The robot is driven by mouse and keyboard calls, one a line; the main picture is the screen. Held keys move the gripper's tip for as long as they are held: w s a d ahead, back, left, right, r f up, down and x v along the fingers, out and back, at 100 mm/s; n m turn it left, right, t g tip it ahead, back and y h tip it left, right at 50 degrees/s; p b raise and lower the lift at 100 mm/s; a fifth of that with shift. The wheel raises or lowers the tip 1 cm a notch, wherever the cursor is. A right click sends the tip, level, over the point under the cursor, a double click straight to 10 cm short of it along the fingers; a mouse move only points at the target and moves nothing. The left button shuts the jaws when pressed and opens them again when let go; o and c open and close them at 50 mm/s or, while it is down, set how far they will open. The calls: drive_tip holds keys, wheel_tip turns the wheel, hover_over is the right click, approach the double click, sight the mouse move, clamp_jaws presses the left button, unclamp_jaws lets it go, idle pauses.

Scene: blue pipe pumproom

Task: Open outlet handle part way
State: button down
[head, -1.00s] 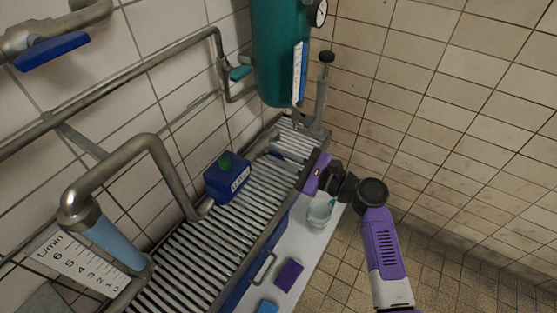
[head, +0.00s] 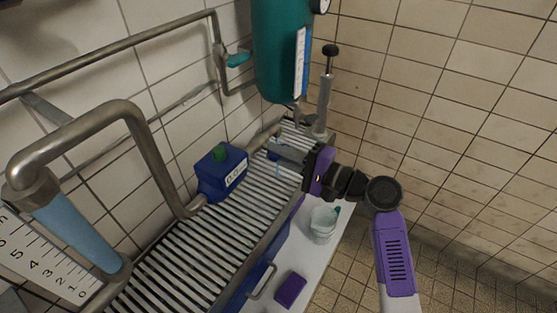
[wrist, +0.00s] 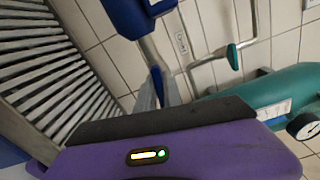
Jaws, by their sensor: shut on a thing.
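The blue outlet handle (wrist: 157,84) shows as a narrow strip between my fingers in the wrist view, at the end of a grey pipe. In the head view only small blue bits of it show by the fingertips, above the slatted rack. My gripper (head: 272,151) reaches in from the right, its fingers pointing left, and is shut on the handle. In the wrist view the gripper (wrist: 158,90) hides much of the handle behind its purple and black body. How far the handle is turned cannot be told.
A blue meter box (head: 222,172) with a green knob sits left on the slatted rack (head: 190,250). A teal tank (head: 278,50) hangs behind; a teal-handled valve (head: 238,60) is on its pipe. A clear cup (head: 323,224) and purple block (head: 290,289) lie on the white ledge. Floor at right is clear.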

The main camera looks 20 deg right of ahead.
drive_tip(key=shift+f+n+b, duration=0.2)
drive_tip(key=shift+n+b, duration=0.5)
drive_tip(key=shift+n, duration=0.2)
drive_tip(key=c, duration=1.5)
unclamp_jaws()
drive_tip(key=shift+r, duration=0.1)
drive_tip(key=shift+v, duration=3.9)
